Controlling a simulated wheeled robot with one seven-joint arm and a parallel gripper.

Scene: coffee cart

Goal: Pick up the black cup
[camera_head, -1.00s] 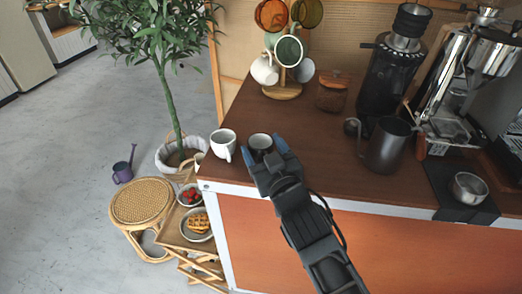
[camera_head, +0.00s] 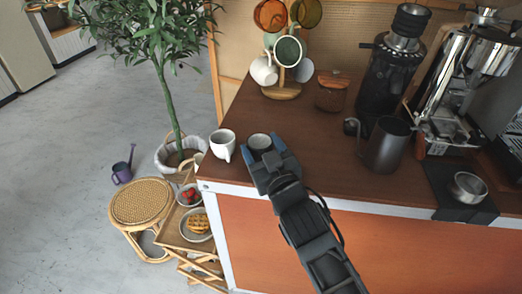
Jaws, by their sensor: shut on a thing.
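The black cup (camera_head: 260,142) stands upright on the brown counter near its front left corner, with its grey inside showing from above. My gripper (camera_head: 263,153) reaches in from the front, with a blue-grey finger on each side of the cup. It is shut on the cup. The cup's lower part is hidden by my gripper, so I cannot tell whether its base touches the counter.
A white cup (camera_head: 223,144) stands close to the left of my gripper. A mug tree (camera_head: 283,90), a brown jar (camera_head: 332,94), a grinder (camera_head: 391,75), a grey pitcher (camera_head: 387,145) and an espresso machine (camera_head: 460,90) stand behind and to the right. The counter (camera_head: 318,160) is clear right of the cup.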

